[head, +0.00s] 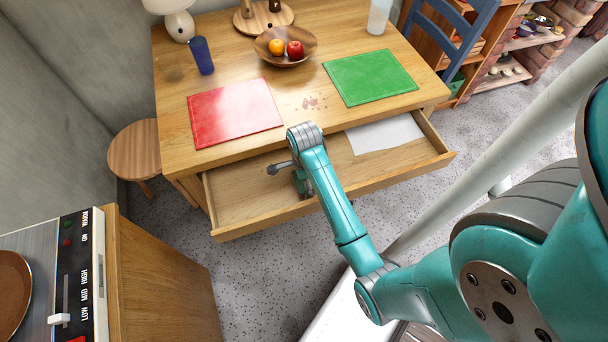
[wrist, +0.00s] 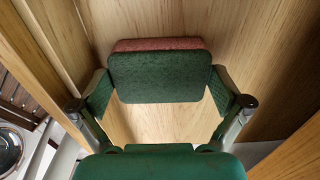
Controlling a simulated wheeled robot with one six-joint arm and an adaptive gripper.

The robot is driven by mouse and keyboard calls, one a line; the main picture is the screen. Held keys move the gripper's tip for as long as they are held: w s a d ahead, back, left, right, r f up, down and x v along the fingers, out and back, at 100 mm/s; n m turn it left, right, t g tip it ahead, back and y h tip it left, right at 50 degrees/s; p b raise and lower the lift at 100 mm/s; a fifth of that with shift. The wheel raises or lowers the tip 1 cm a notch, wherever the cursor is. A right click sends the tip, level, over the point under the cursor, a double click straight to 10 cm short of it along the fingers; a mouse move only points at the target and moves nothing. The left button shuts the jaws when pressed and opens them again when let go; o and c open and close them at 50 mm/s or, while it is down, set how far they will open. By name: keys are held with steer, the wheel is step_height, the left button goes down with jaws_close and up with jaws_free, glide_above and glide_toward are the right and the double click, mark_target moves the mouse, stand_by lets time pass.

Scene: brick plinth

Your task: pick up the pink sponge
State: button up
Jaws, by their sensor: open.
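The pink sponge (wrist: 160,44) lies in the open drawer, seen in the wrist view. Its pink side shows as a strip along the far edge, and a dark green pad covers the face towards me. My gripper (wrist: 160,92) is open, with one green finger at the left of the sponge and one at the right. The fingertips are close to its sides; I cannot tell whether they touch. In the head view my gripper (head: 301,184) reaches down into the drawer, and I cannot make out the sponge there behind the arm.
The drawer (head: 245,192) is pulled out under the wooden table, its walls around my gripper. White paper (head: 385,133) lies at its right. On the table are a red mat (head: 233,112), a green mat (head: 370,78), a blue cup (head: 202,56) and a fruit bowl (head: 270,55).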

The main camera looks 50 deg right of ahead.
steer(key=shift+f, duration=0.15)
steer(key=c, duration=0.4)
steer(key=shift+o, duration=0.2)
